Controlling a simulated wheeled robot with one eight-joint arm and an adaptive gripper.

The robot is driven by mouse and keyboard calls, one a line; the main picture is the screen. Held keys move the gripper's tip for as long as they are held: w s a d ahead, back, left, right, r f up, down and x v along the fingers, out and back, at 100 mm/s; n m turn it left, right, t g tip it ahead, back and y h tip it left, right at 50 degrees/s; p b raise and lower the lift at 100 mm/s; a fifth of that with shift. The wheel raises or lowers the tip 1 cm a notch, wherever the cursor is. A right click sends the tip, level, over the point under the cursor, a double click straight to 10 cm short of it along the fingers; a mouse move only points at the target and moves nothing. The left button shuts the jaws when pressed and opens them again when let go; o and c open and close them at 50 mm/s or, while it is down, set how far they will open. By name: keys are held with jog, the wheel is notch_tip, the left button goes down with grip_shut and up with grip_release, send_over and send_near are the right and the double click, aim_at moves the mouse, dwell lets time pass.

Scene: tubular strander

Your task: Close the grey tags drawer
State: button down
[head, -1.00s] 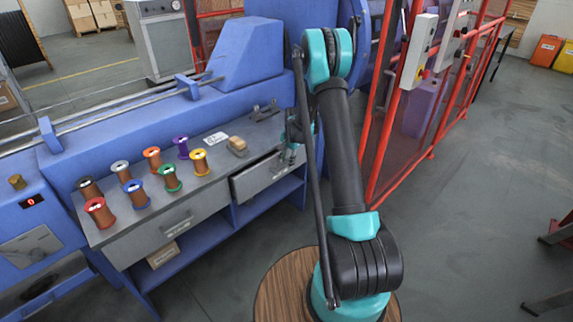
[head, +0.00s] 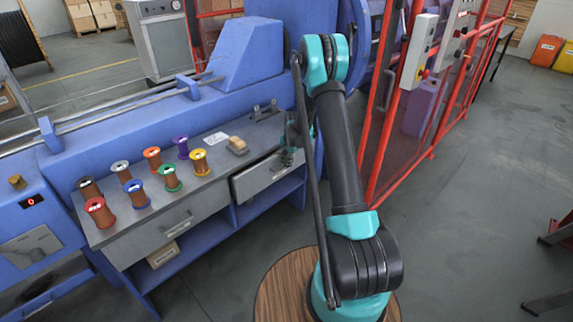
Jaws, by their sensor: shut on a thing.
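The grey tags drawer (head: 262,178) is the right-hand drawer under the grey bench top (head: 222,168). Its front stands only slightly out from the bench, and little of its inside shows. My gripper (head: 288,158) is at the right part of the drawer front, shut on the drawer's handle area. My arm partly hides the fingers and the right end of the drawer, so the exact hold is hard to see.
Several coloured wire spools (head: 170,178) stand on the bench top. Another drawer (head: 160,232) on the left looks shut. A red fence (head: 430,130) stands to the right. Open floor lies in front.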

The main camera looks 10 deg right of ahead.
aim_at(280, 159)
jog(key=shift+w+a, duration=0.6)
jog(key=shift+w, duration=0.25)
jog(key=shift+w+a, duration=0.55)
jog(key=shift+w, duration=0.3)
jog(key=c, duration=1.6)
grip_release()
jog(key=shift+a, duration=0.1)
notch_tip(280, 159, up, 12)
jog(key=s+d, duration=0.1)
jog(key=shift+s+d, duration=0.2)
jog(key=shift+s, duration=0.15)
jog(key=shift+s, duration=0.1)
